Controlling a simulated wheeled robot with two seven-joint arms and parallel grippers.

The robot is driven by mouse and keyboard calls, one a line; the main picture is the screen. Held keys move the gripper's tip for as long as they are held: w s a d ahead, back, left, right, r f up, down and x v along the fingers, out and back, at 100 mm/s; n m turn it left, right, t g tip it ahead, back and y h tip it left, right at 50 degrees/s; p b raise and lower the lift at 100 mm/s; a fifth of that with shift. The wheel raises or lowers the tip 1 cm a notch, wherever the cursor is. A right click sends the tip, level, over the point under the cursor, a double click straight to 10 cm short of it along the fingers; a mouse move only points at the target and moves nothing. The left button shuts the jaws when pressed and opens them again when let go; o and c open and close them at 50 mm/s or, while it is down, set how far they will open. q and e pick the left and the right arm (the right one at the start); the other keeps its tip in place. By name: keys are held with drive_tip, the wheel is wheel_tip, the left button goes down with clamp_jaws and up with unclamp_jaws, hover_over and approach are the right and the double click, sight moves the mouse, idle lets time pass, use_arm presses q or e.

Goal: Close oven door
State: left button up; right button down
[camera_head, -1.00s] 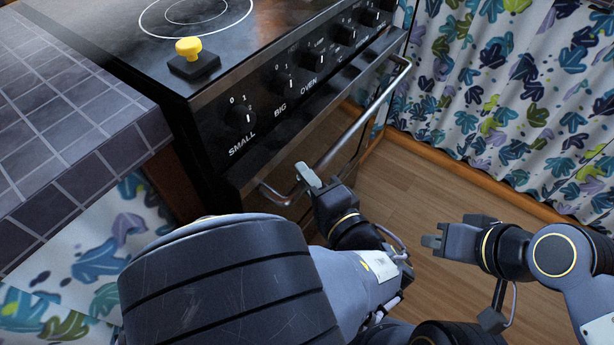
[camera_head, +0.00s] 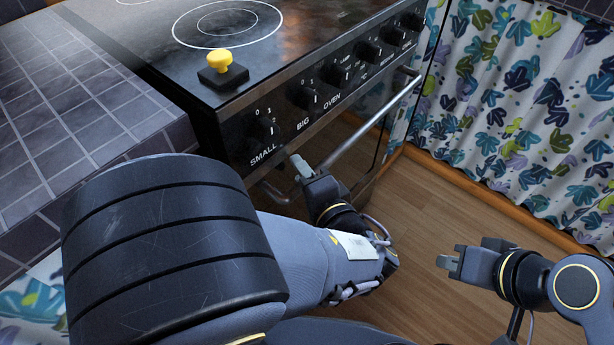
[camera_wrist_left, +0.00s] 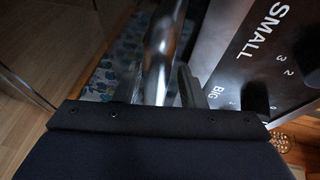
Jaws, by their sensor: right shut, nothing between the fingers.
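The black oven (camera_head: 262,100) stands at the upper middle of the head view, its knob panel facing me. The long metal handle (camera_head: 362,128) of the oven door runs just below and in front of that panel. The door's face is mostly hidden, and I cannot tell how far ajar it stands. My left gripper (camera_head: 302,167) is at the near end of the handle, beside the panel. My right gripper (camera_head: 449,262) is shut and empty over the floor.
A tiled counter (camera_head: 75,90) adjoins the oven on the left. A yellow-topped knob on a black block (camera_head: 222,72) sits on the cooktop. A leaf-patterned curtain (camera_head: 520,110) hangs at the right. The wooden floor (camera_head: 410,205) between is clear.

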use_arm(q)
drive_tip(key=shift+d, duration=0.15)
drive_tip(key=p+v, duration=0.1)
drive_tip(key=v, duration=0.7)
drive_tip(key=shift+p, duration=0.35)
